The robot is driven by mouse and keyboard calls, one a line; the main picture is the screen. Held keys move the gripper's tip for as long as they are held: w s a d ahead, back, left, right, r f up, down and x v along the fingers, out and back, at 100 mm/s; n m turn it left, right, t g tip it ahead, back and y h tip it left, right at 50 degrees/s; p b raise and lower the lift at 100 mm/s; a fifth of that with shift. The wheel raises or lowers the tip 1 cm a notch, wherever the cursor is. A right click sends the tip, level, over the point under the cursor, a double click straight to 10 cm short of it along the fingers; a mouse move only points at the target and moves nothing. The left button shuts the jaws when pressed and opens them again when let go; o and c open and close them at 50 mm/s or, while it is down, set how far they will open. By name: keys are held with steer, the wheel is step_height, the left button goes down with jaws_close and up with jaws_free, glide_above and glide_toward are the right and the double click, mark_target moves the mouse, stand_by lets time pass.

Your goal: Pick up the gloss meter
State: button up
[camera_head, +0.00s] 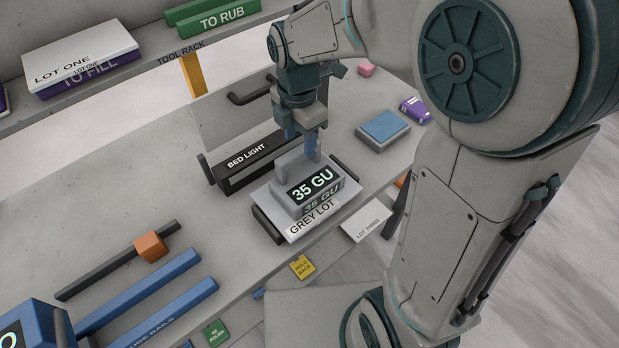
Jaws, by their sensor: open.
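The gloss meter (315,191) is a grey block with a dark display reading "35 GU". It sits on a pale slab (299,232) labelled "GREY LOT" on the bench. My gripper (303,148) is open and comes down from above at the meter's back end. One finger is close to the back of the meter. I cannot tell whether it touches. The other finger is partly hidden behind the wrist and meter.
A black "BED LIGHT" bar (247,163) stands just left of the meter. A blue-topped block (383,130) and a purple item (415,110) lie to the right. Blue rails (140,290) and an orange block (151,246) are at lower left. The tool rack (150,65) runs behind.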

mark_target(298, 150)
steer(key=shift+w+a+f+p, duration=0.1)
steer(key=shift+f+p, duration=0.1)
steer(key=shift+f, duration=1)
steer(key=shift+a+f+p, duration=0.1)
steer(key=shift+f+p, duration=0.05)
steer(key=shift+f, duration=1)
jaws_close()
steer(key=shift+r, duration=0.1)
